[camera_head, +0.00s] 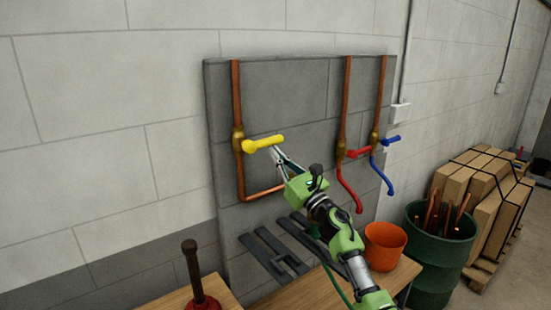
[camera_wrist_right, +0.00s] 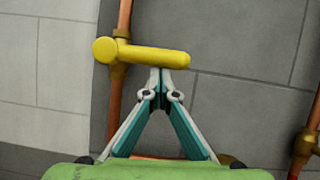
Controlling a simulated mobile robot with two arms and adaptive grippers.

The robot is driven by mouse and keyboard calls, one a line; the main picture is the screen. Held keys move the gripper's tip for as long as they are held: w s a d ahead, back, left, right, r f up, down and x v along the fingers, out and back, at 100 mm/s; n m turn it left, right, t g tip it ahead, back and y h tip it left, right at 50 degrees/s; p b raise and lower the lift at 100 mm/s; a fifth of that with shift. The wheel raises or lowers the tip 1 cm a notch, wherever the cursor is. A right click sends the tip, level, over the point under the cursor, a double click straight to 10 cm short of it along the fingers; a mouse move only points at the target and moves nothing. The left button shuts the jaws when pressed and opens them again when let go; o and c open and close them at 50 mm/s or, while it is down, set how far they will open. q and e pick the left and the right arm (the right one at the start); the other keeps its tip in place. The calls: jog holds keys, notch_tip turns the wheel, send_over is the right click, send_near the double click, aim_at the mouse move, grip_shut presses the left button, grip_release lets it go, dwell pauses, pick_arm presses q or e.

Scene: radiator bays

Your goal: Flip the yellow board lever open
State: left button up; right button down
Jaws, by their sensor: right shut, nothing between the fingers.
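The yellow board lever (camera_head: 264,143) sits on a brass valve of the left copper pipe on a grey block board (camera_head: 290,95). Its handle points right, nearly level, across the vertical pipe. In the right wrist view the yellow lever (camera_wrist_right: 150,54) runs across above my fingers. My right gripper (camera_head: 277,153) is shut and empty, with its tips just below the handle near its free end. In the wrist view the closed fingertips (camera_wrist_right: 159,72) meet the handle's lower edge; I cannot tell whether they touch it. My left gripper is not in view.
A red lever (camera_head: 358,153) and a blue lever (camera_head: 390,140) are on pipes to the right. Below are a wooden bench with a plunger (camera_head: 196,280), dark metal brackets (camera_head: 275,255) and an orange bucket (camera_head: 385,245). A green barrel (camera_head: 440,245) stands at right.

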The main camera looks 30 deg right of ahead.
jog(key=a+r+n+g+y+b, duration=0.4)
jog(key=r+n+g+b, duration=0.3)
jog(key=n, duration=1.4)
jog(key=shift+s+r+n+g+y, duration=0.35)
jog(key=shift+r+y, duration=0.45)
jog(key=shift+r, duration=0.95)
jog(key=v, duration=1.2)
jog(key=shift+w+d, duration=0.1)
